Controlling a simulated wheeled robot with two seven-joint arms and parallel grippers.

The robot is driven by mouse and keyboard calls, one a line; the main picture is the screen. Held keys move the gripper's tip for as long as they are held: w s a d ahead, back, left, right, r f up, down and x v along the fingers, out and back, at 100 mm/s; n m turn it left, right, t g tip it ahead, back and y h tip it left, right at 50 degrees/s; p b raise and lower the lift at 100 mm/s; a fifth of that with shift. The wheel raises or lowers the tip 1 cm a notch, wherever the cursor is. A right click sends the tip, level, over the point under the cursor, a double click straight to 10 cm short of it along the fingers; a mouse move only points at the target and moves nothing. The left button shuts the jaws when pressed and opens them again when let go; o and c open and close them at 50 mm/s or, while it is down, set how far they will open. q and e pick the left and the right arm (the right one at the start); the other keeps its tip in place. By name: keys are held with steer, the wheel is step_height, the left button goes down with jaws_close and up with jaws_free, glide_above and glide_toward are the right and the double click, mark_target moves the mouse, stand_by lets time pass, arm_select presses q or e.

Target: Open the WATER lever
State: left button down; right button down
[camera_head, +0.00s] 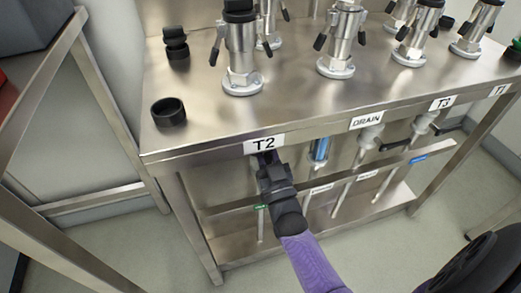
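I cannot read the word WATER on any label, so I cannot pick out the WATER lever. A small blue tag (418,159) sits on the metal bar below the bench top, and a green tag (261,207) sits farther left; their text is too small to read. My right gripper (266,160) is just under the bench's front edge, below the T2 label (264,143). Its black body hides what is behind it, and its fingertips are unclear, so I cannot tell if they are open, shut or touching anything. My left gripper is not in view.
The steel bench (205,125) carries several metal valve fittings (242,60) and a black ring (168,111). Pipes and a blue cylinder (320,149) hang below. A metal frame (45,90) stands left.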

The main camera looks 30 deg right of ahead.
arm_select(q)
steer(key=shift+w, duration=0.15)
arm_select(e)
steer(key=shift+d+m, duration=0.15)
steer(key=shift+m, duration=0.25)
steer(key=shift+s, duration=0.1)
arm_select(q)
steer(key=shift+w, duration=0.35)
arm_select(e)
steer(key=shift+h, duration=0.4)
steer(key=c, duration=0.5)
jaws_free()
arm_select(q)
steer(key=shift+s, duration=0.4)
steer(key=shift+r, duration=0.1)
